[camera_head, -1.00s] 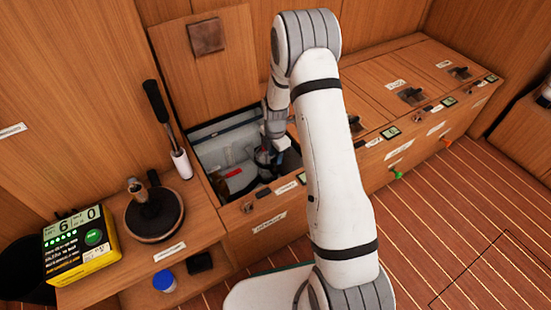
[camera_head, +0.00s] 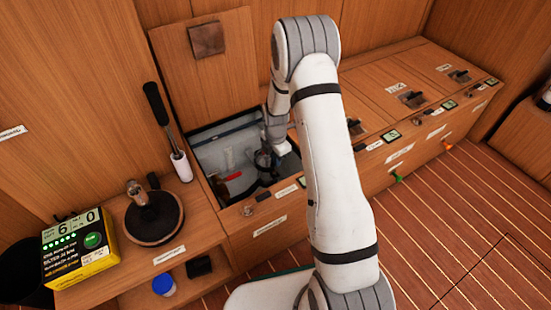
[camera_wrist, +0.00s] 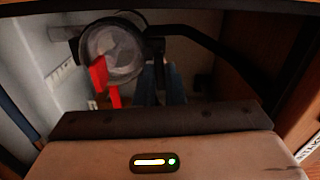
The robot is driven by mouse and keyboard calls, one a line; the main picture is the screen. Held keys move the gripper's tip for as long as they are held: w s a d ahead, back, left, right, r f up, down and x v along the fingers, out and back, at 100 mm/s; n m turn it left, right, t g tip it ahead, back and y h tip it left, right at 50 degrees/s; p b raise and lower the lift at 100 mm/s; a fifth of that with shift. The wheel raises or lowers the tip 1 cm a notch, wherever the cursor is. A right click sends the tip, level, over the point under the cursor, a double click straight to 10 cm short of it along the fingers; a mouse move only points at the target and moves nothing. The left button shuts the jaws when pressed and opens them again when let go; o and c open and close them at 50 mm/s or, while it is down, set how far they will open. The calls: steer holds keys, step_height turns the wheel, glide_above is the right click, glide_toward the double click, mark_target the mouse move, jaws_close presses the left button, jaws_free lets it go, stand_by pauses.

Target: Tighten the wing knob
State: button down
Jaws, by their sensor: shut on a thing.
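My gripper (camera_head: 265,160) reaches down into the open locker (camera_head: 212,133) in the bench. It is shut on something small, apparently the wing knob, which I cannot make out. In the wrist view, my gripper's dark front edge and lit body fill the bottom. Above it is a round clear strainer housing (camera_wrist: 112,50) in a black bracket, with a red lever (camera_wrist: 105,82) beside it. The red lever also shows in the head view (camera_head: 233,176). The space in front of my gripper is dark, and its fingertips and grip are not clear.
The locker's raised lid (camera_head: 215,75) leans on the back wall. Left of it stand a black-handled tool in a white holder (camera_head: 181,166), a round winch-like fitting (camera_head: 154,215) and a yellow meter (camera_head: 80,243). Closed lids with latches (camera_head: 412,99) run along the bench at right.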

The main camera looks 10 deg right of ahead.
steer(key=m+p, duration=0.2)
steer(key=m, duration=0.3)
steer(key=shift+a+r+m, duration=0.1)
steer(key=shift+m, duration=0.2)
steer(key=m+p, duration=0.2)
steer(key=m, duration=0.4)
steer(key=m+p, duration=0.1)
steer(key=m, duration=0.4)
steer(key=shift+a+m, duration=0.1)
steer(key=shift+m, duration=0.2)
steer(key=shift+m+p, duration=0.6)
steer(key=shift+m, duration=1.7)
steer(key=shift+w, duration=0.1)
steer(key=c, duration=1.5)
jaws_free()
